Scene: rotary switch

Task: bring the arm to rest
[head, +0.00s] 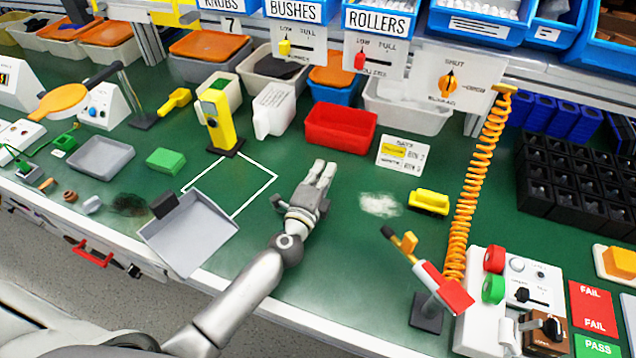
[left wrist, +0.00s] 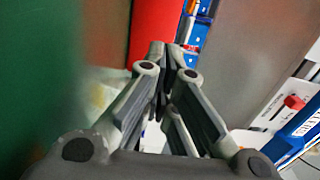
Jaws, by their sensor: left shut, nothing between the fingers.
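My left gripper (head: 324,168) is low over the green bench, just right of a white outlined square, with its fingers pointing towards the back. Its fingers are together and empty; they also show closed in the left wrist view (left wrist: 164,55). A rotary switch with an orange knob (head: 449,83) is on a white plate marked SHUT at the back right, well apart from the gripper. I cannot tell whether the gripper touches the bench. My right gripper is not in view.
A red bin (head: 340,128) stands beyond the fingertips. A grey dustpan (head: 188,236) lies left of my arm. An orange coiled hose (head: 470,180) hangs farther right.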

